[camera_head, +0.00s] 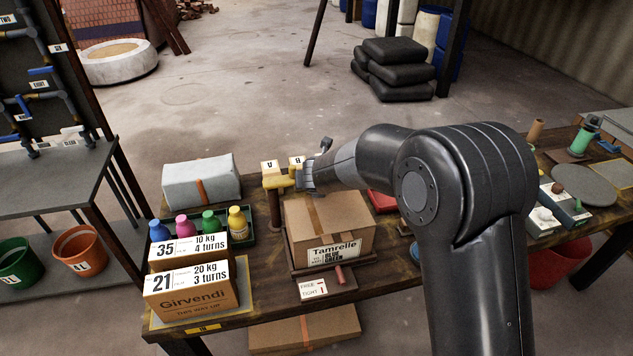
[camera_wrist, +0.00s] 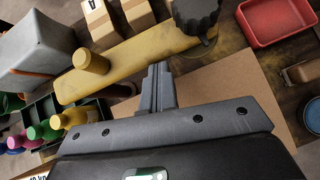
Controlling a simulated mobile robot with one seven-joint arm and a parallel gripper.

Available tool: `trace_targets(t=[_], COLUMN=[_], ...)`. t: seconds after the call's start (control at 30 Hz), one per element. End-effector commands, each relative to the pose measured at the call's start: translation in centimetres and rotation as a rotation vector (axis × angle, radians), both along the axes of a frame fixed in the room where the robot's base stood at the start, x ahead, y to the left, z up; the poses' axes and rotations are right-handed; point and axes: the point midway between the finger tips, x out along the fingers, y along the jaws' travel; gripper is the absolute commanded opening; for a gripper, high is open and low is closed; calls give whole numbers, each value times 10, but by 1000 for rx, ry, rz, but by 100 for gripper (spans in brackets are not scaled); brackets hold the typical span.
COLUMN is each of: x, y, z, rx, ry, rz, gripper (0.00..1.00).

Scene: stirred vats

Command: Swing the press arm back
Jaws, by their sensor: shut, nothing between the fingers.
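The press arm (camera_wrist: 135,62) is a flat yellow bar, seen from above in the wrist view, with a yellow round knob (camera_wrist: 91,61) near its left end and a black knob (camera_wrist: 196,14) at its right. In the head view the yellow arm (camera_head: 278,182) sits on a brown post beside the Tamrelle box (camera_head: 345,232); its right part is hidden behind my gripper. My gripper (camera_head: 303,180) is shut and empty. In the wrist view its fingertips (camera_wrist: 158,70) are at the bar's near edge; I cannot tell whether they touch.
A grey wrapped block (camera_head: 201,186), coloured bottles in a green tray (camera_head: 243,240) and stacked Girvendi boxes (camera_head: 192,291) stand left of the press. Two small lettered boxes (camera_wrist: 97,20) lie behind the bar. A red tray (camera_head: 382,202) is right of the Tamrelle box. Open floor lies beyond the table.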

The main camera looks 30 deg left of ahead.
Motion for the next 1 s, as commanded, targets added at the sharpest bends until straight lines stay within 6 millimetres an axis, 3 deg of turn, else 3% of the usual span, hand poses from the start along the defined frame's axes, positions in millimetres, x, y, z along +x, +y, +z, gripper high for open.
trace_targets(t=[0.07,0.33,0.7,1.0], x=[3,-28,-61,-78], y=[-4,-29,-62,-77], z=[4,3,50,70], rx=[1,0,5,1], ry=[-10,-5,-3,0], rz=[-6,0,-2,-1], gripper=[0,0,0,0])
